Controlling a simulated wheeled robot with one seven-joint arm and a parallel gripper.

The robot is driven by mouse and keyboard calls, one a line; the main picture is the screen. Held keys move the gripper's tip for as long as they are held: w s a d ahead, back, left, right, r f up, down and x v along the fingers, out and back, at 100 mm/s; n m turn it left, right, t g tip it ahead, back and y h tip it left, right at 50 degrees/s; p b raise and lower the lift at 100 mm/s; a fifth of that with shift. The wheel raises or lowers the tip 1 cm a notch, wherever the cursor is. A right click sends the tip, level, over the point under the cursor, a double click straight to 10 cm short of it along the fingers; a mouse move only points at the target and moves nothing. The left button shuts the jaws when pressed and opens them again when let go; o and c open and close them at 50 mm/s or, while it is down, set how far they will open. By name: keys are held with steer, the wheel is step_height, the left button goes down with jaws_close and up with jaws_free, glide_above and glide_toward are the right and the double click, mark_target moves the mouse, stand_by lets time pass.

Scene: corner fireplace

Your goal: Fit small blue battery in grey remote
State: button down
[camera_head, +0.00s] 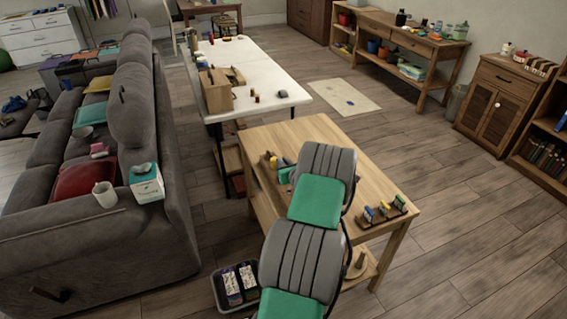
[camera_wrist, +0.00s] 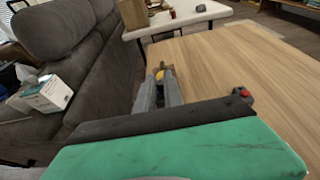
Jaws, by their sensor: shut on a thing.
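My gripper (camera_wrist: 159,82) shows in the wrist view, its grey fingers reaching over the left edge of the wooden table (camera_wrist: 225,62). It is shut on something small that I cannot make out. A yellow piece and brown wood show at its fingertips. In the head view my arm hides most of the gripper. I cannot pick out the small blue battery for certain. A small dark grey object (camera_head: 283,94) lies on the white table; it also shows in the wrist view (camera_wrist: 201,8). I cannot tell whether it is the grey remote.
A wooden rack (camera_head: 393,213) with coloured pieces stands on the wooden table's right part. Another rack with coloured pieces is at its left edge, partly behind my arm. The grey sofa (camera_head: 165,190) stands to the left. A tray (camera_head: 219,302) sits on the floor.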

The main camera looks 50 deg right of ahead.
steer(key=shift+f, duration=0.35)
steer(key=c, duration=1.4)
jaws_free()
